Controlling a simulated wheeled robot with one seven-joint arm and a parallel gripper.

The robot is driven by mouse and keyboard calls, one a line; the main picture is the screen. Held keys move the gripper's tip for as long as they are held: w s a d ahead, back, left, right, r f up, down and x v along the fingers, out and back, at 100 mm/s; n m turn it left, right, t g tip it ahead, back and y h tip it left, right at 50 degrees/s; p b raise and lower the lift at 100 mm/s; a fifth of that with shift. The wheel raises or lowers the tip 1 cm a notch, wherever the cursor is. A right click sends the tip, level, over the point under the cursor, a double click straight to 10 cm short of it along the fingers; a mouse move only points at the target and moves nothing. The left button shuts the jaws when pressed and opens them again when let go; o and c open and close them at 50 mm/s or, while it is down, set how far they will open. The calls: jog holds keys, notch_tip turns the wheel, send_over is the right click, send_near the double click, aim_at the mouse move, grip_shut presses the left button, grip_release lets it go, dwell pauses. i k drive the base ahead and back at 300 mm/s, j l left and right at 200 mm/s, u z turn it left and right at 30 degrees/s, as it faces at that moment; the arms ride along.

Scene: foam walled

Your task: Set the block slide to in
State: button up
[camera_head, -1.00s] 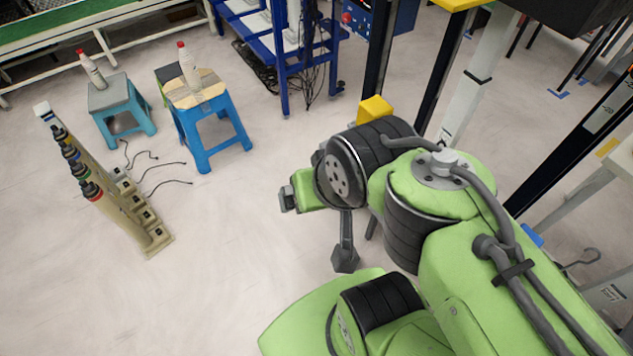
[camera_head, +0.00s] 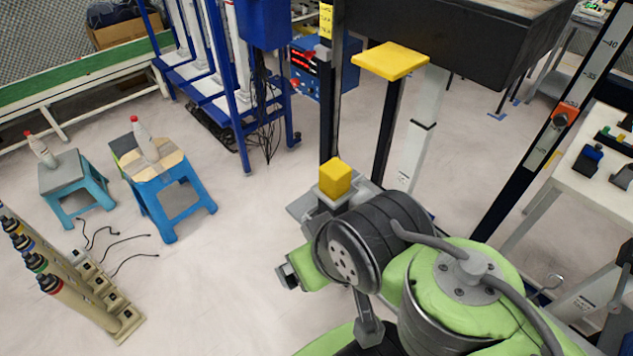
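A yellow block (camera_head: 335,178) sits on a grey mount beside the foot of a black post, just behind my arm in the picture. It may be the block of the slide; my arm hides part of its mount, so I cannot tell its setting. My green and dark grey arm reaches in from the lower right, with its wrist in front of the mount. Grey parts show at the wrist's left side and below it, but I cannot make out two fingertips or whether they are open. No contact between gripper and block is visible.
A yellow plate (camera_head: 390,61) tops a black post behind the block. A scaled black post (camera_head: 536,150) with an orange slider stands right, by a white table (camera_head: 575,185). Blue stools (camera_head: 170,200) with bottles and a row of tan cylinders (camera_head: 70,290) stand left.

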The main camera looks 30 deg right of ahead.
aim_at(335, 208)
jog(key=l+z, duration=0.1)
jog(key=z, duration=0.6)
jog(key=i+j, duration=0.05)
